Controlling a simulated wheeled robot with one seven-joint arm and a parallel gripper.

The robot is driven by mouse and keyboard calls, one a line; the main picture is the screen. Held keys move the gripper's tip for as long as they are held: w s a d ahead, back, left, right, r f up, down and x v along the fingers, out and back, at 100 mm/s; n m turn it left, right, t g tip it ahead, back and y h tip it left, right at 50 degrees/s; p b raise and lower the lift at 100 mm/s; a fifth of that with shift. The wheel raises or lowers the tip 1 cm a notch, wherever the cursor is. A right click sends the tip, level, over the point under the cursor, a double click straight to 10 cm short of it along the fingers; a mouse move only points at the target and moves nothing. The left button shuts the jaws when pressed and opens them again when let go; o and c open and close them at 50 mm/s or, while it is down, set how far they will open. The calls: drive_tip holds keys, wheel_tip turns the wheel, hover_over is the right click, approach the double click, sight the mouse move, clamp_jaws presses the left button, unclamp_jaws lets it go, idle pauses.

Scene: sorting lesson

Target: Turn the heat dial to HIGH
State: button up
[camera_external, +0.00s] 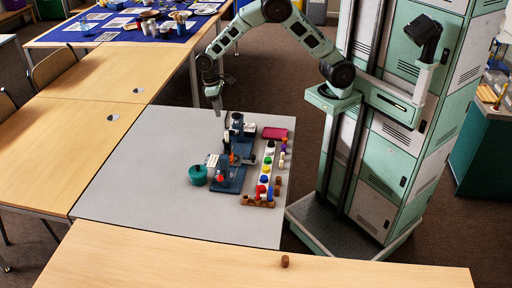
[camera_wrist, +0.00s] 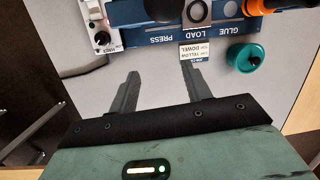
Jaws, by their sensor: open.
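The heat dial (camera_wrist: 101,39) is a dark knob on a small white box at the upper left of the wrist view. Its setting is too small to read. The box adjoins a blue board (camera_wrist: 150,38) whose words PRESS, LOAD and GLUE appear upside down. My gripper (camera_wrist: 160,68) is open and empty, its fingers apart and pointing toward the board. The dial lies beyond and left of the left fingertip, not touched. In the external view my gripper (camera_external: 217,111) hangs above the grey table near the far end of the blue board; the dial is hard to pick out there.
A teal pot (camera_wrist: 243,57) stands right of a small yellow-dowel label card (camera_wrist: 194,51). An orange part (camera_wrist: 267,5) is at the top edge. A row of coloured pieces (camera_external: 265,180) and a red tray (camera_external: 275,133) lie right of the board. The grey tabletop (camera_external: 140,190) at left is clear.

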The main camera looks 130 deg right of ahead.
drive_tip(key=a+f+n+b, duration=0.2)
drive_tip(key=a+b, duration=0.1)
drive_tip(key=a, duration=0.5)
drive_tip(key=s+a+f+n+b, duration=0.1)
drive_tip(key=a+b, duration=0.3)
drive_tip(key=a, duration=0.4)
drive_tip(key=a+f+n+b, duration=0.3)
drive_tip(key=a+b, duration=0.1)
drive_tip(key=a, duration=0.5)
drive_tip(key=shift+s+n, duration=0.2)
drive_tip(key=shift+n, duration=0.1)
drive_tip(key=shift+f, duration=0.1)
drive_tip(key=s+a+r+n+p, duration=0.4)
drive_tip(key=s+a+r+p, duration=0.2)
drive_tip(key=s+a+r, duration=0.5)
drive_tip(key=s+a+r+n+p, duration=0.1)
drive_tip(key=s+a+n+p, duration=0.1)
drive_tip(key=s, duration=0.4)
drive_tip(key=s+a+r+n+t+h+p, duration=0.1)
drive_tip(key=s+a+r+n+p, duration=0.1)
drive_tip(key=s, duration=0.4)
drive_tip(key=shift+s+a+n+p, duration=0.4)
drive_tip(key=shift+a+p, duration=0.1)
drive_tip(key=shift+a, duration=0.55)
